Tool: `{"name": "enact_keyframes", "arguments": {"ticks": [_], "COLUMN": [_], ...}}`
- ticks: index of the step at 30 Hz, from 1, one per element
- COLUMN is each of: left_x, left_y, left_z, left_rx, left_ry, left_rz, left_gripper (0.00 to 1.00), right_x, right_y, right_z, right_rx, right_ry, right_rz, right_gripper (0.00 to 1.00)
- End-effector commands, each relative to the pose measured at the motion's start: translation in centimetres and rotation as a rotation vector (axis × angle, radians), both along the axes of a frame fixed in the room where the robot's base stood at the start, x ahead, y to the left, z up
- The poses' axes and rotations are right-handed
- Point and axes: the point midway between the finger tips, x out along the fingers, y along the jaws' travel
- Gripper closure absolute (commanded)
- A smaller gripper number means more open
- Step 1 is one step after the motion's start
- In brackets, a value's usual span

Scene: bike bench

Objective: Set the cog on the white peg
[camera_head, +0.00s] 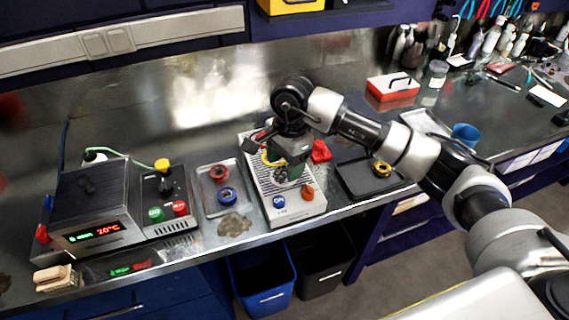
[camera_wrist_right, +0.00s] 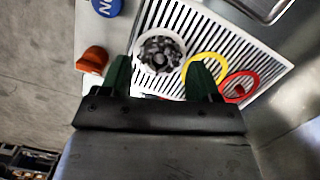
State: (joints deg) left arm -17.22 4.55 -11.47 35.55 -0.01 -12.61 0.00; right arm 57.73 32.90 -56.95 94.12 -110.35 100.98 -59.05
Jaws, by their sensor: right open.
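The dark grey toothed cog (camera_wrist_right: 160,52) lies over the round white holder (camera_wrist_right: 140,62) on the slatted white panel in the right wrist view. The white rim shows around the cog; any peg under it is hidden, and I cannot tell how far down the cog sits. My right gripper (camera_wrist_right: 159,78) is open, with its two green fingers apart on either side of the cog's near edge. In the head view my right gripper (camera_head: 287,172) hangs over the white slatted unit (camera_head: 300,212). My left gripper is not in view.
A yellow ring (camera_wrist_right: 206,68) and a red ring (camera_wrist_right: 240,86) are beside the cog. A blue button (camera_head: 279,202) and orange knob (camera_head: 307,192) sit at the unit's front. A left tray (camera_head: 212,206) holds red and blue parts; a right tray (camera_head: 358,184) holds a yellow part.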

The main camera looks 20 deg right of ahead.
Motion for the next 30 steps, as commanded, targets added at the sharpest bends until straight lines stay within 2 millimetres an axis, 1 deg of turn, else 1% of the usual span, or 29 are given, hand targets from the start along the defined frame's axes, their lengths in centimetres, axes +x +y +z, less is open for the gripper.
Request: {"name": "enact_keyframes", "arguments": {"ticks": [1, 30], "left_x": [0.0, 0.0], "left_y": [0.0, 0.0], "left_z": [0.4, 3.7], "left_rx": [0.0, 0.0], "left_ry": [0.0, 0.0], "left_rz": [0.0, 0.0], "left_gripper": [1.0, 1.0], "right_x": [0.0, 0.4], "right_y": [-0.1, -0.9], "right_z": [0.6, 8.3], "right_rx": [-0.001, 0.0], "right_ry": [-0.001, -0.002], "right_rz": [0.0, 0.0], "right_gripper": [0.39, 0.39]}}
